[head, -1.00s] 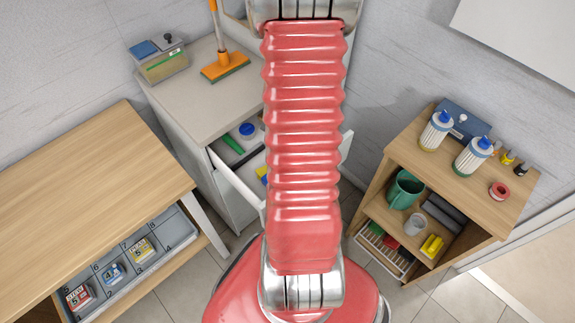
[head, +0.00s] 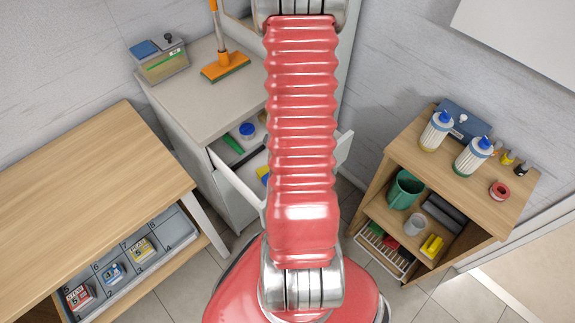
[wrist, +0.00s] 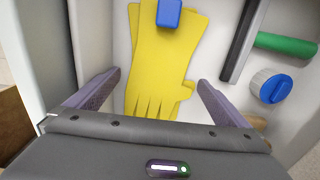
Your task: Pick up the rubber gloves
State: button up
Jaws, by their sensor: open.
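The yellow rubber gloves (wrist: 160,65) lie flat in a white drawer, stacked on each other, in the wrist view. A blue block (wrist: 169,13) overlaps their far end. My gripper (wrist: 155,85) is open, with one finger on each side of the gloves' finger ends, and nothing is between its jaws. I cannot tell its height above them. In the head view the open drawer (head: 237,187) is partly behind my arm, and a small yellow part of the gloves (head: 263,174) shows there. My gripper is hidden in that view.
To the right in the drawer lie a black bar (wrist: 239,40), a green cylinder (wrist: 285,44) and a blue-capped white jar (wrist: 270,86). The drawer's left wall (wrist: 95,35) is close to my left finger. A wooden shelf unit (head: 440,190) stands at right.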

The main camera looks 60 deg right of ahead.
jog(key=shift+f, duration=0.7)
jog(key=shift+c, duration=0.3)
jog(key=c, duration=0.8)
jog(key=shift+r, duration=0.1)
notch_tip(320, 180, up, 18)
jog(key=shift+f, duration=0.1)
dwell(0.6)
